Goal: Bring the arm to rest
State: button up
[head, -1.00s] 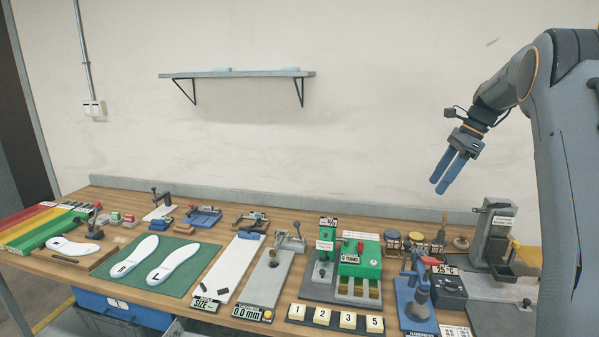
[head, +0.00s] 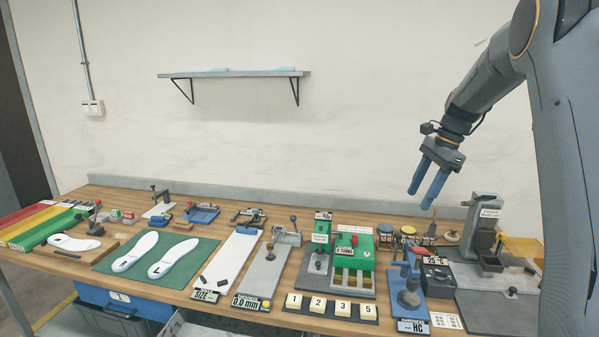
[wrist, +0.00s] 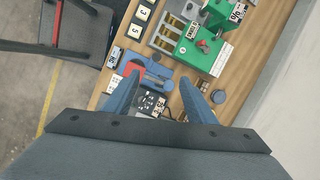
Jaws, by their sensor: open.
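My gripper (head: 424,187) has two blue fingers, spread apart with nothing between them. In the head view it hangs in the air above the right part of the bench, pointing down and slightly left. My arm comes down to it from the upper right. The gripper also shows in the wrist view (wrist: 160,92), its fingers apart over the blue hardness tester (wrist: 148,72) and a dark box with a dial. No finger touches anything that I can see.
The wooden bench (head: 330,202) holds a green mat (head: 112,268) with two white insoles, a green machine (head: 354,252), numbered blocks (head: 331,306) and the blue hardness tester (head: 408,300). A grey stand (head: 484,228) is near the arm. A wall shelf (head: 235,74) hangs behind. The air above the bench's left is free.

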jog(key=s+a+f+n+t+h, duration=0.1)
jog(key=s+a+f+n, duration=0.35)
jog(key=s, duration=0.55)
jog(key=s+a+f+n+h, duration=0.1)
jog(key=s+a+f+n, duration=0.2)
jog(key=s+a+n, duration=0.45)
jog(key=s+a+f+n+t+h, duration=0.1)
jog(key=s+a+f+n, duration=0.2)
jog(key=s, duration=0.9)
notch_tip(320, 180, down, 23)
jog(key=n+g+b, duration=0.1)
jog(key=g+b, duration=0.1)
jog(key=b, duration=2)
jog(key=shift+w+d+f+n+g, duration=0.15)
jog(key=shift+w+d+n+g, duration=0.05)
jog(key=shift+w+n+g, duration=0.15)
